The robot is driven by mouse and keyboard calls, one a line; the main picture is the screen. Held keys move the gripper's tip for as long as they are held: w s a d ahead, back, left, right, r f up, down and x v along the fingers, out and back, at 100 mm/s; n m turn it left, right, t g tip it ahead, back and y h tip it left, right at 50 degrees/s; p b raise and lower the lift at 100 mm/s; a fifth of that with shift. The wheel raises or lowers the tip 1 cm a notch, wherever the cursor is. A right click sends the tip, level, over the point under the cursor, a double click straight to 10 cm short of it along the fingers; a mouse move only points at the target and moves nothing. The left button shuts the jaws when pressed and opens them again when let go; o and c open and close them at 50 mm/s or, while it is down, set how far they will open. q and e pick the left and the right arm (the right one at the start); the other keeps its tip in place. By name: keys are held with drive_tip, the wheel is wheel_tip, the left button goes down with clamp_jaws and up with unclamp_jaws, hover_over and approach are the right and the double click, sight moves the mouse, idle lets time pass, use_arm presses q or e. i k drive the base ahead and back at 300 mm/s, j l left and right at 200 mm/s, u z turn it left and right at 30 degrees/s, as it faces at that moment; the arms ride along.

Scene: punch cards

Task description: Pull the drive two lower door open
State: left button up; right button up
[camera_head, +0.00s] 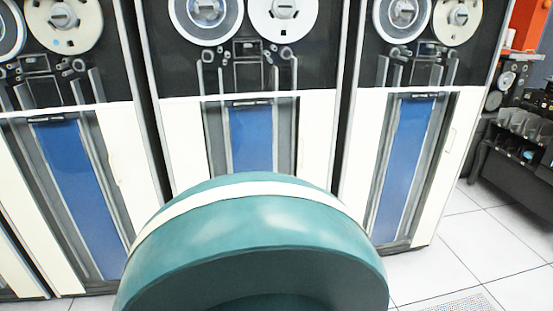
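Three tall tape drives stand side by side. I see no number on them, so I cannot tell from labels which is drive two. The middle drive has a white lower door (316,130) with a blue centre strip (249,140). It looks shut, and its lower part is hidden behind a teal rounded shape. The right drive's lower door (433,205) and the left drive's lower door (125,150) also look shut. Neither of my grippers is in view.
The teal rounded shape (270,222) with a white band fills the lower middle; I cannot tell what it is. Bare tiled floor (480,240) lies at the right. A dark machine (515,150) stands at the right edge, with an orange panel (525,25) above.

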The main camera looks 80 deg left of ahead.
sight(119, 122)
drive_tip(key=u, duration=4)
drive_tip(key=i+l+z, duration=0.1)
drive_tip(key=i, duration=0.45)
drive_tip(key=i+l, duration=0.3)
drive_tip(key=i, duration=0.25)
drive_tip(key=z, duration=0.05)
